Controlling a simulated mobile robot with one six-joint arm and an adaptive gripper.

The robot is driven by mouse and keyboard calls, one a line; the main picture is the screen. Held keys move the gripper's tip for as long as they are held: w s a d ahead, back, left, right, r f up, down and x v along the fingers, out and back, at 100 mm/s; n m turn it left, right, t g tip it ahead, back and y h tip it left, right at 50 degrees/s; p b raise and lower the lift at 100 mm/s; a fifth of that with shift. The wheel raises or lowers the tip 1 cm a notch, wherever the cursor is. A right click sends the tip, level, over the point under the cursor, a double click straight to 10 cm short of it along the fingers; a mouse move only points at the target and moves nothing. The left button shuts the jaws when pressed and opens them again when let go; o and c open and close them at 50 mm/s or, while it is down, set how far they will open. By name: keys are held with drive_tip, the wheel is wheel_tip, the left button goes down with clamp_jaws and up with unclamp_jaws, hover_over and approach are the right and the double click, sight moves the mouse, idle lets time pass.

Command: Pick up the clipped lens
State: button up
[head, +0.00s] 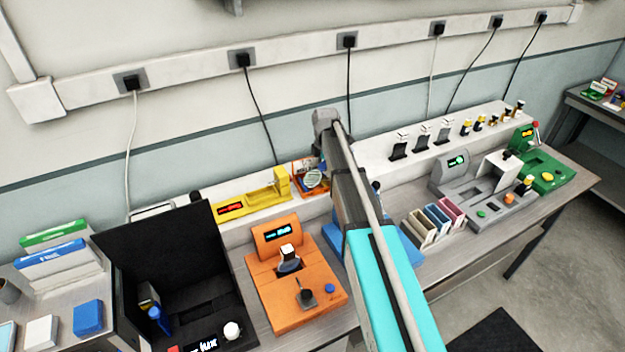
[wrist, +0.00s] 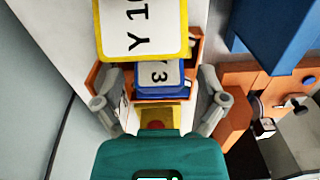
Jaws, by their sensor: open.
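In the wrist view, my gripper (wrist: 161,88) is open, with one finger at each side of an orange holder (wrist: 194,50). A yellow-framed card marked "Y 10" (wrist: 140,27) and a blue-framed card marked "3" (wrist: 158,75) stand between and above the fingers. I see no grip on either. My arm hides part of this area and the gripper in the head view.
A yellow device (head: 240,206) stands left of the holder. An orange device (head: 290,290) stands in front, with an open black case (head: 180,270) to its left. Blue (head: 433,214) and pink slotted boxes and a grey device (head: 480,190) stand right of my arm.

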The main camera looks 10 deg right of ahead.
clamp_jaws()
idle(0.5)
drive_tip(key=shift+r, duration=0.2)
wheel_tip(320, 180, up, 2)
drive_tip(key=p, duration=0.2)
drive_tip(key=shift+r+p, duration=0.15)
drive_tip(key=shift+p, duration=0.25)
drive_tip(key=s+a+r+p, duration=0.1)
drive_tip(key=s+r+p, duration=0.9)
drive_tip(key=s, duration=0.4)
drive_tip(key=shift+r, duration=0.15)
drive_tip(key=shift+a, duration=0.1)
